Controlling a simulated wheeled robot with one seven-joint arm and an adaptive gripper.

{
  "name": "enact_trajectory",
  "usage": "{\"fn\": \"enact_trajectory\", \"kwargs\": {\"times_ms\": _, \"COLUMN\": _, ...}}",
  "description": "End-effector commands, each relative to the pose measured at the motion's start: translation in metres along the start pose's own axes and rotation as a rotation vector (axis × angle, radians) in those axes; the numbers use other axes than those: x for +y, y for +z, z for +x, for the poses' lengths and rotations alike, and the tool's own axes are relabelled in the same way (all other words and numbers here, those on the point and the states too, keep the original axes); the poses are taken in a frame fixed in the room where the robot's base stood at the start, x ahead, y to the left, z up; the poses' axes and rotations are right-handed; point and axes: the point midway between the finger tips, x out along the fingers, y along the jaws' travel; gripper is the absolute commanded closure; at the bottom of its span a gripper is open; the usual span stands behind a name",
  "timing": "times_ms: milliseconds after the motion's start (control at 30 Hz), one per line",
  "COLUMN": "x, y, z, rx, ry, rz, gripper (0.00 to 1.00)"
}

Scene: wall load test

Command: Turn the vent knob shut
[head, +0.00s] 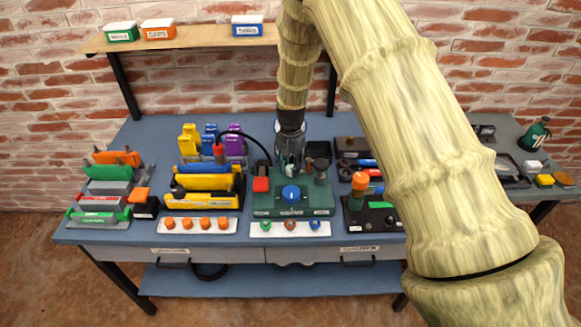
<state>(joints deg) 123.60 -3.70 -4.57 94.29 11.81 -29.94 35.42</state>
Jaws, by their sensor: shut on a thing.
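A green test unit (262,207) stands on the blue bench, with a large blue knob (291,194) on its front. My gripper (289,168) points down at the back of this unit, behind the blue knob. Its fingers are shut on a small part there, which I take to be the vent knob. The fingers hide this part, so its turn angle cannot be told.
A black hose (246,135) arches in left of my gripper. A black box with an orange-topped post (359,185) stands close on the right. A shelf (190,43) is behind. My arm hides part of the bench's right side.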

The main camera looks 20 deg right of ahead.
Motion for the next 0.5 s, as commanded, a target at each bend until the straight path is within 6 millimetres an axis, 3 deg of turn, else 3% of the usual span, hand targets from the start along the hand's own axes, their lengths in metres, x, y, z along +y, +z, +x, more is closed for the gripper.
{"fn": "enact_trajectory", "kwargs": {"times_ms": 500, "x": -0.0001, "y": -0.0009, "z": -0.0007, "rx": 0.002, "ry": 0.0, "rz": 0.266, "gripper": 0.94}}
